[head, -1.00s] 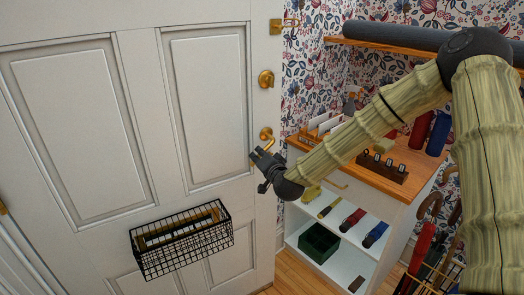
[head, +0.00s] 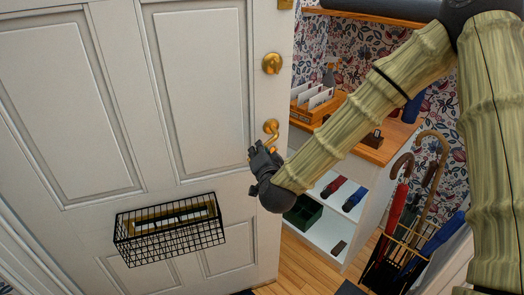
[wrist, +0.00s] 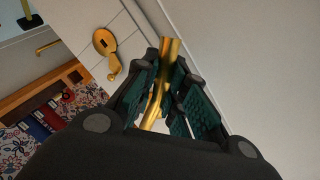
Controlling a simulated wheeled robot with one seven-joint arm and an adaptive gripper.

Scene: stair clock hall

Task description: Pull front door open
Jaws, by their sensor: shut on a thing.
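The white panelled front door (head: 215,95) fills the left of the head view. Its brass lever handle (head: 271,127) sits near the door's right edge, below a round brass lock (head: 272,63). My gripper (head: 258,152) is at the lever, and its fingers hide most of it in the head view. In the wrist view the brass lever (wrist: 169,60) runs between the two fingers of my gripper (wrist: 160,95), which are shut on it. A brass plate (wrist: 104,42) shows beside them. A black wire basket (head: 170,235) hangs on the door.
A white shelf unit with a wooden top (head: 384,148) stands right of the door. An umbrella stand (head: 390,262) with umbrellas and canes is at the right. Bare wooden floor (head: 300,262) lies between the door edge and the shelves.

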